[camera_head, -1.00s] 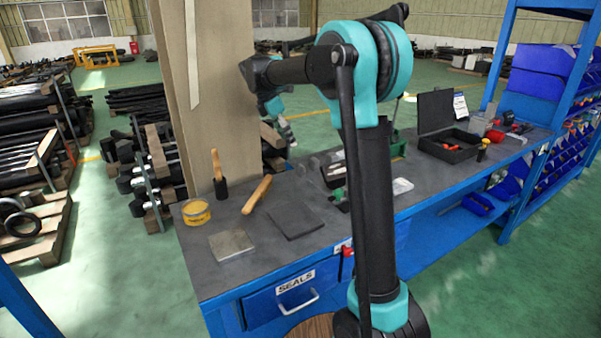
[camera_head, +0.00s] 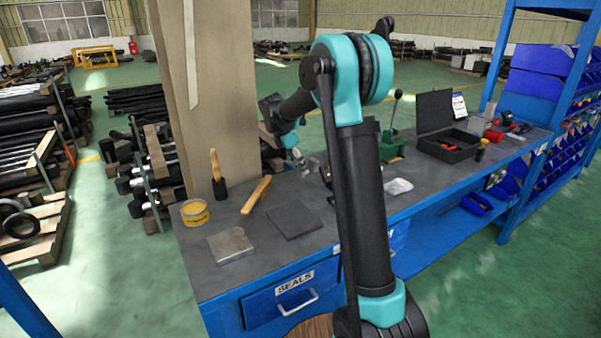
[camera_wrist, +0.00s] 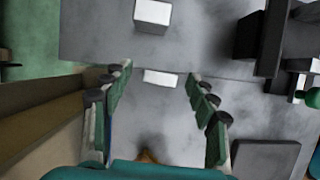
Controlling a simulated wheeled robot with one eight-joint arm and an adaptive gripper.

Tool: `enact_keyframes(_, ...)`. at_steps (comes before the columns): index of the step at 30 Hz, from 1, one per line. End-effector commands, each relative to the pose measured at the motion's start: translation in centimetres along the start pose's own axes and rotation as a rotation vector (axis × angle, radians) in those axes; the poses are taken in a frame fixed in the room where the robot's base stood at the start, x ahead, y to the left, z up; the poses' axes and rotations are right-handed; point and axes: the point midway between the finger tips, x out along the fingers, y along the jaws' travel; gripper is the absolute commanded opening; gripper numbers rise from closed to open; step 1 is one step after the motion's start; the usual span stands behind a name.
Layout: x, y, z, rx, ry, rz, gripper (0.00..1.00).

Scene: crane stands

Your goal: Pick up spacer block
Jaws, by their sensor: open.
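Two light grey blocks show on the bench in the wrist view. The smaller block (camera_wrist: 161,77) lies between the lines of my gripper's fingertips, just ahead of them. The larger block (camera_wrist: 153,14) lies farther off at the top edge. I cannot tell for sure which is the spacer block. My gripper (camera_wrist: 158,90) is open, with nothing between its fingers, and points down at the bench top. In the head view my gripper (camera_head: 298,157) is small, above the bench behind the dark pad, with small grey pieces (camera_head: 312,163) beside it.
The pillar (camera_head: 205,90) stands close left of my gripper. A dark pad (camera_head: 294,222), metal plate (camera_head: 230,244), yellow tin (camera_head: 195,212) and wooden handle (camera_head: 256,194) lie at the front left. A green lever tool (camera_head: 391,146) and open black case (camera_head: 447,144) stand to the right.

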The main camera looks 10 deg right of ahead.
Motion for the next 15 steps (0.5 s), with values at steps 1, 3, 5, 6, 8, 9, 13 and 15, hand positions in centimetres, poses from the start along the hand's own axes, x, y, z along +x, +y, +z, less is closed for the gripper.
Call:
enact_keyframes(1,0.78,-0.02,0.00,0.001,0.000,0.000,0.59)
enact_keyframes(3,1.48,-0.03,-0.03,0.000,0.000,0.000,0.59)
enact_keyframes(5,1.73,-0.02,-0.04,-0.001,0.000,0.000,0.59)
enact_keyframes(6,1.77,-0.03,-0.05,-0.001,0.000,0.000,0.59)
enact_keyframes(8,1.75,-0.03,-0.05,-0.001,0.000,0.000,0.59)
enact_keyframes(9,1.74,-0.03,-0.05,-0.001,0.000,0.000,0.59)
enact_keyframes(13,1.73,-0.04,-0.05,-0.001,0.000,0.000,0.47)
enact_keyframes(15,1.73,-0.04,-0.05,-0.001,0.000,0.000,0.39)
